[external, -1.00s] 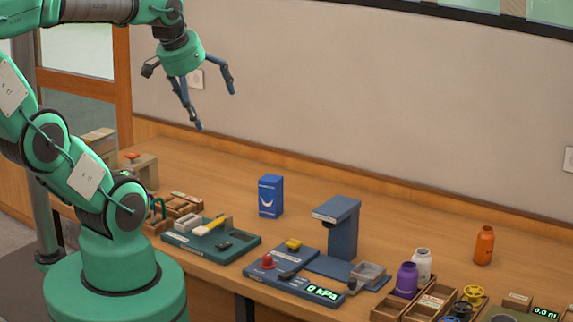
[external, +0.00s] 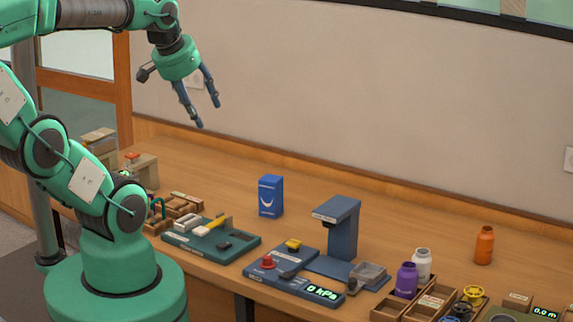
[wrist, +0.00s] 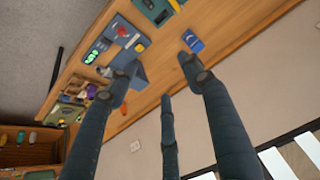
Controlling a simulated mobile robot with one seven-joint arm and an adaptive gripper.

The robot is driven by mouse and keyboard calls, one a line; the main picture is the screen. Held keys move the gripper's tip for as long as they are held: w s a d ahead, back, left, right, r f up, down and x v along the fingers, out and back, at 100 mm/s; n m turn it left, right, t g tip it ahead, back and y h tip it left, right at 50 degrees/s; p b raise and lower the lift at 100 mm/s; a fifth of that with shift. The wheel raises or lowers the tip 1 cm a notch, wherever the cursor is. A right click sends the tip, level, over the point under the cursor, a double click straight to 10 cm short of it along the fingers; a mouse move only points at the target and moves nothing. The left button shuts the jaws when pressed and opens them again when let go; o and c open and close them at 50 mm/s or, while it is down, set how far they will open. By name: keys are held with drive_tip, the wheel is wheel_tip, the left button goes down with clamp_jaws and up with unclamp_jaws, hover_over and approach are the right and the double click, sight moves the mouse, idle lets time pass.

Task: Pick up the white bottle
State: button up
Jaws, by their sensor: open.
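The white bottle (external: 422,266) stands upright at the right part of the wooden counter, just behind a purple bottle (external: 405,280) that partly overlaps it. My gripper (external: 207,114) is open and empty, high above the counter at the upper left, far from the white bottle. Its fingers show spread apart in the wrist view (wrist: 163,85), with nothing between them. I cannot clearly make out the white bottle in the wrist view.
An orange bottle (external: 484,246) stands to the right. A blue box (external: 270,197), a blue stand (external: 343,228), a gauge panel (external: 290,282) and a green tray (external: 210,240) occupy the counter. Wooden bins (external: 432,302) lie before the bottles. The counter's back strip is mostly clear.

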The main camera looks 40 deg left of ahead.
drive_tip(key=w+d+g, duration=0.2)
drive_tip(key=w+d, duration=0.7)
drive_tip(key=w, duration=0.3)
drive_tip(key=m+g, duration=0.2)
drive_tip(key=g, duration=0.2)
hover_over(423, 251)
wheel_tip(423, 251, down, 25)
drive_tip(key=shift+s+d, duration=0.1)
drive_tip(key=shift+s, duration=0.05)
drive_tip(key=shift+r, duration=0.1)
drive_tip(key=shift+f+b, duration=0.3)
drive_tip(key=shift+f, duration=4)
